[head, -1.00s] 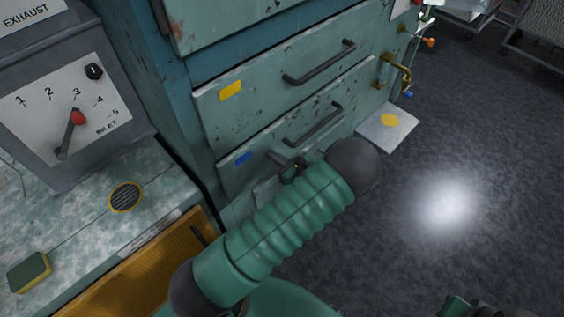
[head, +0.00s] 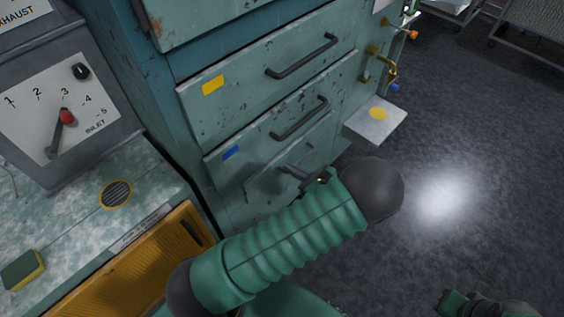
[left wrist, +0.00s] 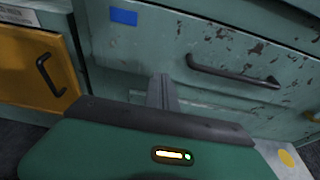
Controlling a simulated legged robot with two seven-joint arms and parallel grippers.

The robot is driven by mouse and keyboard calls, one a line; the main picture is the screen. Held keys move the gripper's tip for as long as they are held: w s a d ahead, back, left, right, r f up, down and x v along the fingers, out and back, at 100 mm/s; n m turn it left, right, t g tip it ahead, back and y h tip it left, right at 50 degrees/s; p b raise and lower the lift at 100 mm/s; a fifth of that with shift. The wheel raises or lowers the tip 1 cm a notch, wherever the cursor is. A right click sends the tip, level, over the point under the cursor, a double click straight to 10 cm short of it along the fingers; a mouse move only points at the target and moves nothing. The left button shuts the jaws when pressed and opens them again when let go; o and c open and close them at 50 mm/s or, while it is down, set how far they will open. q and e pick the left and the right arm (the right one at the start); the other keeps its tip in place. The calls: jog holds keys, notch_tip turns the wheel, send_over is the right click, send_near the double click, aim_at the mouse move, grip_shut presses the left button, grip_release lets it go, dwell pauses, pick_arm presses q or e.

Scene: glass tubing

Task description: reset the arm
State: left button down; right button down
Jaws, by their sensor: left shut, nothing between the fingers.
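My left arm crosses the lower middle of the head view. Its gripper (head: 292,171) is partly hidden behind the dark wrist joint and is in front of the lower teal drawers. In the left wrist view the fingers (left wrist: 162,88) are together with nothing between them. They point toward the drawer front with the blue label (left wrist: 123,17). A small green and dark part of my right arm (head: 470,303) shows at the bottom right edge; its fingers cannot be made out.
A worn teal drawer cabinet (head: 235,120) with dark handles stands ahead. A pale plate (head: 372,122) juts out at right. Dark floor lies clear beyond.

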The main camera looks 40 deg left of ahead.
pick_arm(q)
jog(key=s+d+n+g+h+p, duration=0.1)
jog(key=s+d+n+g+h, duration=0.25)
jog(key=s+n+h, duration=0.5)
jog(key=s+d+r+n+t+h+p, duration=0.1)
jog(key=d+r+n+t+h, duration=0.4)
jog(key=n, duration=0.5)
notch_tip(320, 180, up, 3)
jog(key=s+d+h, duration=0.1)
jog(key=d, duration=0.1)
jog(key=shift+s+d+f, duration=0.2)
jog(key=shift+s+d, duration=0.1)
pick_arm(e)
jog(key=shift+s+a+r, duration=0.1)
jog(key=shift+a+r, duration=0.1)
jog(key=shift+r, duration=0.4)
jog(key=shift+a+r, duration=0.15)
jog(key=shift+r, duration=0.45)
pick_arm(q)
jog(key=shift+a, duration=0.3)
pick_arm(e)
jog(key=shift+a, duration=0.3)
